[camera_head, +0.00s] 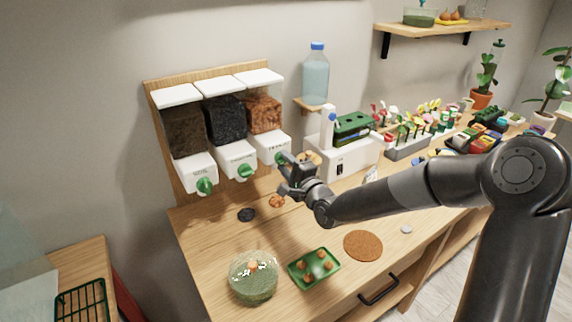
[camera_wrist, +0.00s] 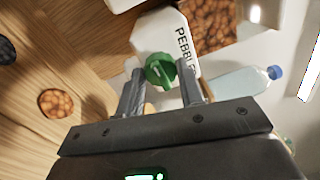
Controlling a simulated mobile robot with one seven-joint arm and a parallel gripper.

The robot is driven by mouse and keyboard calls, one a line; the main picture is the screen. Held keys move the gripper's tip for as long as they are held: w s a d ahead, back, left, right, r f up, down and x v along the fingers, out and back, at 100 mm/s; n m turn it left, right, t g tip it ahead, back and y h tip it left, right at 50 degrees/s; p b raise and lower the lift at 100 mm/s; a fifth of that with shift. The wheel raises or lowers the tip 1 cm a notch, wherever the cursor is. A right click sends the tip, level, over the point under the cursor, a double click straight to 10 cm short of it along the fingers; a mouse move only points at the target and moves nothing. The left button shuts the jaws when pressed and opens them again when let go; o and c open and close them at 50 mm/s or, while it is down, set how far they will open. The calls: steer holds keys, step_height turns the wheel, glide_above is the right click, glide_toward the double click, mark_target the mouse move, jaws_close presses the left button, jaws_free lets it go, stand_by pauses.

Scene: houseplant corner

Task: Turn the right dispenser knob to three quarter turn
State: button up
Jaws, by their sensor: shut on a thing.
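Three dispensers hang on a wooden wall board, each with a white spout box and a green knob. The right dispenser (camera_head: 268,147) holds brown pebbles, and its label reads PEBBLE, partly cut off, in the wrist view (camera_wrist: 165,35). Its green knob (camera_head: 281,158) is mostly behind my gripper (camera_head: 287,176) in the head view. In the wrist view the knob (camera_wrist: 158,69) sits between the fingertips of my gripper (camera_wrist: 162,80), which is shut on it. The left knob (camera_head: 204,187) and middle knob (camera_head: 245,171) are free.
Below the dispensers, a dark patch (camera_head: 246,214) and an orange-brown pebble patch (camera_head: 277,201) lie on the wooden counter. A white machine (camera_head: 345,160) stands close to the right of my gripper. A green tray (camera_head: 314,268), glass bowl (camera_head: 253,278) and cork mat (camera_head: 363,245) are in front.

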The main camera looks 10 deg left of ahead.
steer(key=o, duration=1)
steer(key=v, duration=1)
steer(key=shift+s+d+f, duration=0.15)
steer(key=shift+s+d, duration=0.1)
